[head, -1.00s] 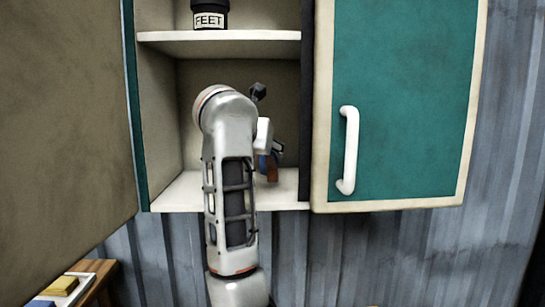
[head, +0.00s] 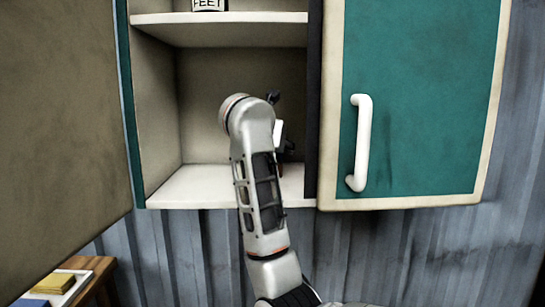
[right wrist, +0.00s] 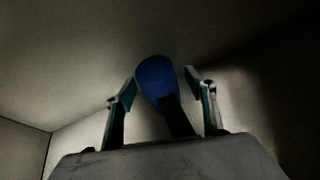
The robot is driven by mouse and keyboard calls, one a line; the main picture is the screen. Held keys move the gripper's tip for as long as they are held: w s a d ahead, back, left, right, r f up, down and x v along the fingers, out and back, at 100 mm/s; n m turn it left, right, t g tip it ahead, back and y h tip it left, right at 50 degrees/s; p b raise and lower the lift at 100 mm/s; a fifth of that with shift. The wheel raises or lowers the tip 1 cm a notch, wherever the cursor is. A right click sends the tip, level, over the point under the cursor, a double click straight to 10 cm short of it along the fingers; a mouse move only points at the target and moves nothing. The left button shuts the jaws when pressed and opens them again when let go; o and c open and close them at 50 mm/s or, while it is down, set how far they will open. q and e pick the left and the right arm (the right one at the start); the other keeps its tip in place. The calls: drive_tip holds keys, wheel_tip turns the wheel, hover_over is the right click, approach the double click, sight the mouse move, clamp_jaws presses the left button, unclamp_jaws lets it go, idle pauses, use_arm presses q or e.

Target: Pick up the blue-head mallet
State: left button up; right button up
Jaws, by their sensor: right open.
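The blue-head mallet (right wrist: 157,80) shows in the right wrist view, with its rounded blue head up and a dark handle (right wrist: 177,118) running down between the fingers. My right gripper (right wrist: 161,90) is open, with one finger on each side of the mallet; I cannot tell whether either finger touches it. In the head view my right arm reaches into the open cabinet; its gripper (head: 285,145) is mostly hidden behind the wrist, and the mallet is not visible there. My left gripper is not in view.
The cabinet's lower shelf (head: 185,188) is bare at left. A closed teal door (head: 425,90) with a white handle (head: 360,142) is at right; an open brown door (head: 60,120) stands at left.

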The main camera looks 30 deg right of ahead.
drive_tip(key=shift+w+d+f, duration=0.1)
drive_tip(key=shift+w+d, duration=0.05)
drive_tip(key=shift+w, duration=0.05)
drive_tip(key=c, duration=1.5)
drive_tip(key=shift+c, duration=0.3)
